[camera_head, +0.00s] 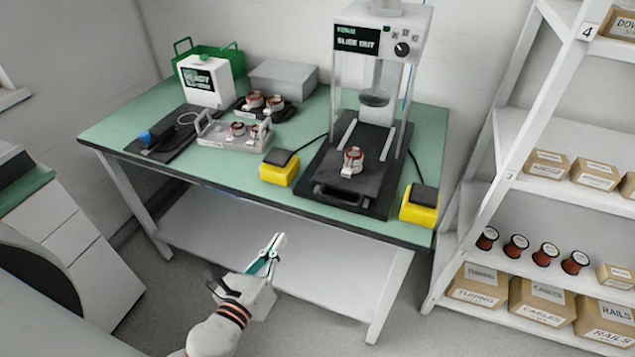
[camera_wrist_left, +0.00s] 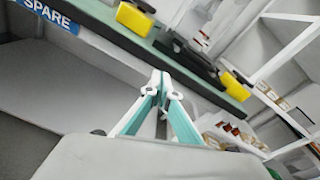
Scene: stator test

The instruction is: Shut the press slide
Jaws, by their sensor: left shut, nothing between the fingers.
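The press (camera_head: 383,45) stands at the right of the green table, with a display reading "SLIDE OUT". Its dark slide (camera_head: 330,185) sticks out toward the front edge, with a handle bar (camera_head: 341,197) at its front. A stator with copper windings (camera_head: 352,160) stands upright on the slide. My left gripper (camera_head: 274,244) is shut and empty, in front of the table and below its top, apart from the slide. In the left wrist view its fingertips (camera_wrist_left: 160,76) meet, and the slide's dark front (camera_wrist_left: 190,58) shows beyond them. My right gripper is in neither view.
Yellow two-hand buttons (camera_head: 279,168) (camera_head: 419,206) flank the slide at the table's front edge (camera_head: 220,193). A grey tray with stators (camera_head: 235,132) and a white tester (camera_head: 205,82) stand at the left. A shelf rack (camera_head: 480,190) with boxes and spools stands at the right.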

